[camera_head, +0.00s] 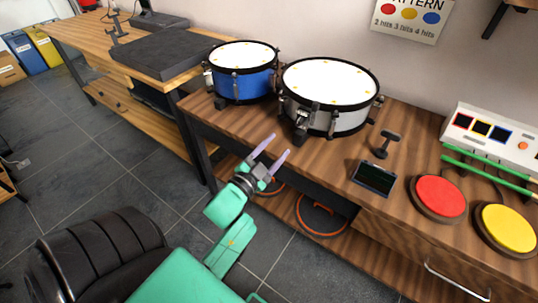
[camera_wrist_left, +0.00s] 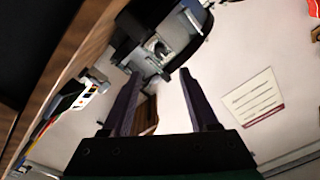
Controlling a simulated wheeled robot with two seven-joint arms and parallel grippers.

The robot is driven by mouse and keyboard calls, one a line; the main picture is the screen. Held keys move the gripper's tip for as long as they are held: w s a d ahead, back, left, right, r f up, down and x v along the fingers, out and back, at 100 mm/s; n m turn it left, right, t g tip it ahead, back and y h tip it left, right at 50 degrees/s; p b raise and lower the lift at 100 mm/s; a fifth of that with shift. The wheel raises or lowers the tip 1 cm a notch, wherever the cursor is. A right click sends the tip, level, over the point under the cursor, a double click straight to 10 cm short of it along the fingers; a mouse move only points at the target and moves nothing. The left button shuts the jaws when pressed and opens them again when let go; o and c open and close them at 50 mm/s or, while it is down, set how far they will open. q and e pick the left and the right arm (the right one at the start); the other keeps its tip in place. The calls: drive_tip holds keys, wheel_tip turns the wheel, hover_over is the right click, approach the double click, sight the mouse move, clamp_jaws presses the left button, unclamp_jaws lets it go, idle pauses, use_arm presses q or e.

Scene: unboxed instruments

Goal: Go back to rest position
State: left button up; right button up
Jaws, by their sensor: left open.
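My left gripper (camera_head: 272,155) is open and empty. It is in front of the wooden table's near edge, below and in front of the drums in the head view, with its two purple-grey fingers pointing up toward them. In the left wrist view, the fingers (camera_wrist_left: 160,105) are spread apart with nothing held between them. A metal and black drum fitting (camera_wrist_left: 157,48) shows beyond the fingertips there. My right gripper is not in view.
A blue drum (camera_head: 245,86) and a silver drum (camera_head: 338,121) stand on the table (camera_head: 232,123). To the right are a small dark screen (camera_head: 373,178), a red pad (camera_head: 440,197), a yellow pad (camera_head: 509,228) and green sticks (camera_head: 487,172). Open floor (camera_head: 110,165) lies left.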

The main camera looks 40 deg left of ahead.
use_arm(q)
drive_tip(key=s, duration=0.3)
drive_tip(key=shift+s+f, duration=0.1)
drive_tip(key=shift+s, duration=0.1)
drive_tip(key=shift+f, duration=0.1)
drive_tip(key=s+d+f+n+g+p, duration=0.2)
drive_tip(key=s+f+g+p, duration=0.25)
drive_tip(key=f, duration=0.95)
drive_tip(key=s+d+f+n+g+p, duration=0.1)
drive_tip(key=s+f+g+p, duration=0.3)
drive_tip(key=f, duration=0.9)
drive_tip(key=s+a+f+n+g+p, duration=0.1)
drive_tip(key=s+f+g, duration=0.3)
drive_tip(key=s, duration=0.7)
drive_tip(key=s+a+f+n+g+p, duration=0.1)
drive_tip(key=s+f+g+p, duration=0.1)
drive_tip(key=s+f+g, duration=0.3)
drive_tip(key=s+f, duration=0.3)
drive_tip(key=s, duration=0.3)
drive_tip(key=shift+s+f, duration=0.15)
drive_tip(key=shift+s, duration=0.2)
